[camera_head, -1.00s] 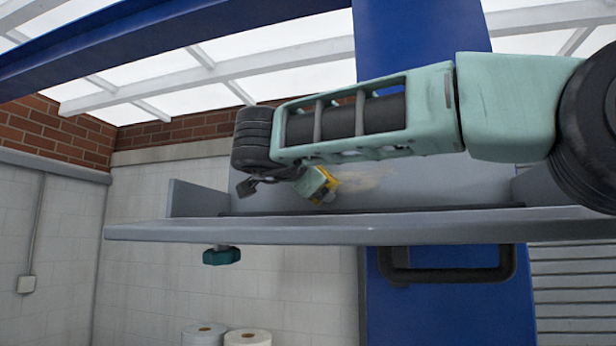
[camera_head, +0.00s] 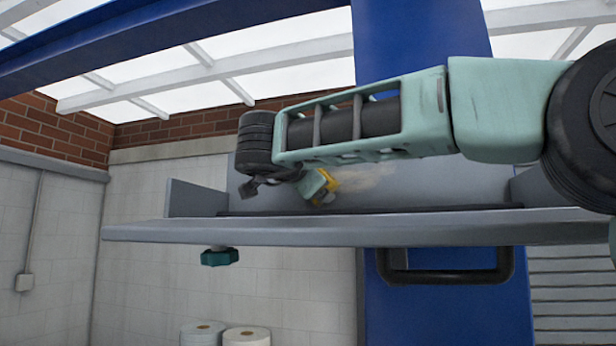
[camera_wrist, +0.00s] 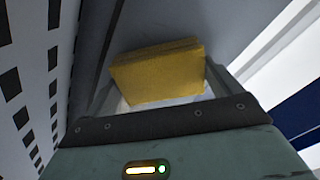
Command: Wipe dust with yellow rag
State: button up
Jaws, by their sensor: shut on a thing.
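The yellow rag (camera_wrist: 158,72) is a folded block held between the fingers of my gripper (camera_wrist: 160,95) in the wrist view. In the head view the rag (camera_head: 327,184) shows as a small yellow patch at the tip of my gripper (camera_head: 318,188), partly hidden by it. It is at or close to the grey back panel, but I cannot tell whether it touches. A pale tan smear of dust (camera_head: 368,178) lies on the panel just right of the rag, partly below my arm.
A grey shelf ledge (camera_head: 300,232) runs below my gripper, with a raised side plate (camera_head: 197,198) at its left end. A teal knob (camera_head: 219,257) hangs under the ledge. A black handle (camera_head: 445,272) sits on the blue column. White rolls (camera_head: 246,336) stand below.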

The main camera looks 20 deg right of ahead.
aim_at(395, 177)
jog(key=shift+w+d, duration=0.15)
jog(key=shift+w, duration=0.05)
jog(key=shift+s+d, duration=0.1)
jog(key=shift+s+d+b, duration=0.25)
jog(key=shift+s+d, duration=0.4)
jog(key=shift+d, duration=0.3)
jog(key=shift+s+d+b, duration=0.3)
jog(key=shift+s+d, duration=0.35)
jog(key=shift+d, duration=0.3)
jog(key=shift+s+d+b, duration=0.25)
jog(key=shift+s+d, duration=0.4)
jog(key=shift+d, duration=0.3)
jog(key=shift+s+d+b, duration=0.2)
jog(key=shift+s+d, duration=0.8)
jog(key=shift+d, duration=0.25)
jog(key=shift+s+d+b, duration=0.15)
jog(key=shift+s+d, duration=0.8)
jog(key=shift+d, duration=0.25)
jog(key=shift+s+d, duration=0.45)
jog(key=shift+d, duration=0.25)
jog(key=shift+s+d, duration=0.45)
jog(key=shift+d, duration=0.25)
jog(key=shift+a, duration=0.1)
